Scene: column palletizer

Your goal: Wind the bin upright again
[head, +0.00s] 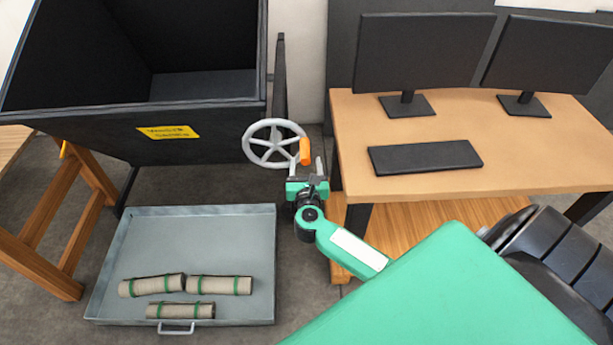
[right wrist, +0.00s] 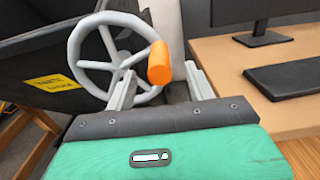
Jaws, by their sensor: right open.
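The dark bin (head: 90,122) with a yellow label (head: 168,132) stands at the upper left of the head view, its open top facing me. A grey handwheel (head: 262,128) with an orange handle (head: 305,151) is at its right side. My right gripper (head: 307,168) is open, just in front of the handle. In the right wrist view the handle (right wrist: 160,63) lies between the spread fingers (right wrist: 160,85), nearer the middle, with a gap to the right finger. I cannot tell whether it touches the left finger. My left gripper is not in view.
A grey metal tray (head: 190,240) on the floor holds several rolled bundles (head: 220,285). A wooden frame (head: 50,225) stands left. A desk (head: 480,165) with two monitors (head: 425,52) and a keyboard (head: 425,156) is close to the right of my gripper.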

